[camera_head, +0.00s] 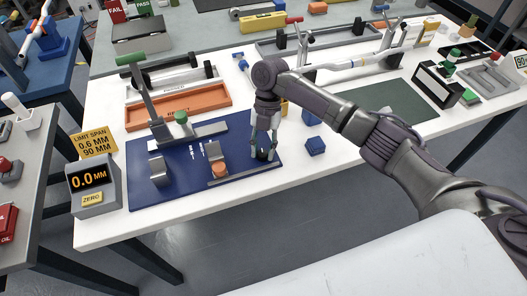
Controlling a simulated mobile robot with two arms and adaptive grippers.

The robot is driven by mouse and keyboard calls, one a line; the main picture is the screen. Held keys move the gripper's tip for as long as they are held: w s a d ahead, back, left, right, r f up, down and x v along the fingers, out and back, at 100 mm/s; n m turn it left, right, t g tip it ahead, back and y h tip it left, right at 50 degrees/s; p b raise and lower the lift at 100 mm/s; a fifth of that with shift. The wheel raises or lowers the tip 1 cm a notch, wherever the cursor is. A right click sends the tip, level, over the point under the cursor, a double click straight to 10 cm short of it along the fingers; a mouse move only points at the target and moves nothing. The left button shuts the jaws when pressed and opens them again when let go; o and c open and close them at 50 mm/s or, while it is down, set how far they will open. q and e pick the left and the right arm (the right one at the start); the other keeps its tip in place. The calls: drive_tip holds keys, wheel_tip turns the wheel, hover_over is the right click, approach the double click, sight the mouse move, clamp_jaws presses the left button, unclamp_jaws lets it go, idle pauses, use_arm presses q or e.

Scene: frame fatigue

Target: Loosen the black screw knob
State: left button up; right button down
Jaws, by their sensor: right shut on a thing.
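The black screw knob (263,154) is at the right end of the blue fixture plate (188,188), partly hidden by my right gripper. My right gripper (264,150) points down from above and is shut on the knob, with its fingers on either side of it. To the left on the plate stand two grey metal blocks, one (158,171) near the left and one (215,160) with an orange round part (220,169) beside it. My left gripper is not in view.
A display reading 0.0 MM (95,190) stands at the left table edge. A blue cube (315,146) sits to the right of my gripper. A dark green mat (397,101) lies farther right.

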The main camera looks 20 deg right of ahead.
drive_tip(key=shift+n+h+b, duration=0.35)
drive_tip(key=shift+n+h, duration=0.05)
drive_tip(key=shift+n, duration=0.6)
drive_tip(key=c, duration=1.1)
unclamp_jaws()
drive_tip(key=shift+r, duration=0.1)
drive_tip(key=v, duration=1.1)
drive_tip(key=shift+w+r, duration=0.35)
